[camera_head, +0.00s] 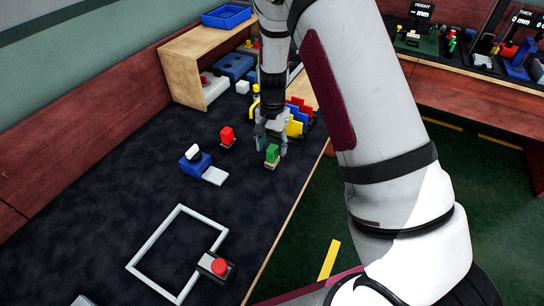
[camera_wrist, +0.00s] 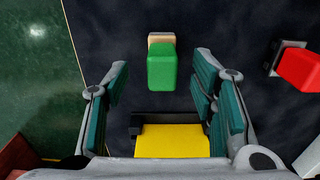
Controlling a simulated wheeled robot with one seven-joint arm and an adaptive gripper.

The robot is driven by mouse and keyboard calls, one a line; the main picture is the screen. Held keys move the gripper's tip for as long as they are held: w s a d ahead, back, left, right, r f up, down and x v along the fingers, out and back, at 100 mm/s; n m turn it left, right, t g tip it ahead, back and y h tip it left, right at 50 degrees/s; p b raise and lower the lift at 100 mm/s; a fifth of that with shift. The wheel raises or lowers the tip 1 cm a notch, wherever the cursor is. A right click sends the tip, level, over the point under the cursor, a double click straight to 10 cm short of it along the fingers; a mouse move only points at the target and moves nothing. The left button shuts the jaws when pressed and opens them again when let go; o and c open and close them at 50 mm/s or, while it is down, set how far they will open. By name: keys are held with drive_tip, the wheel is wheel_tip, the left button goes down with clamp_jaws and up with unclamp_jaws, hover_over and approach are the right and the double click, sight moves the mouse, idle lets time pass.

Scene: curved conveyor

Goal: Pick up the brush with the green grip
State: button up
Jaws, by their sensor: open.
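The brush with the green grip (camera_head: 272,152) stands on the dark tabletop near its right edge. In the wrist view its green grip (camera_wrist: 161,70) shows upright in the upper middle, with a pale base behind it. My gripper (camera_head: 270,140) is close to it in the head view, just behind and above it. In the wrist view my gripper (camera_wrist: 161,88) is open, with one finger on each side of the grip's line. The grip lies at the far end of the gap between the fingers, with clear space on both sides. Nothing is held.
A brush with a red grip (camera_head: 227,135) stands to the left; it shows at right in the wrist view (camera_wrist: 300,70). A blue device (camera_head: 194,165) stands further left. Coloured panels (camera_head: 296,122) stand behind my gripper.

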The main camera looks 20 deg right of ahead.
sight(272, 158)
drive_tip(key=shift+w+a+f, duration=0.1)
drive_tip(key=shift+f, duration=3)
clamp_jaws()
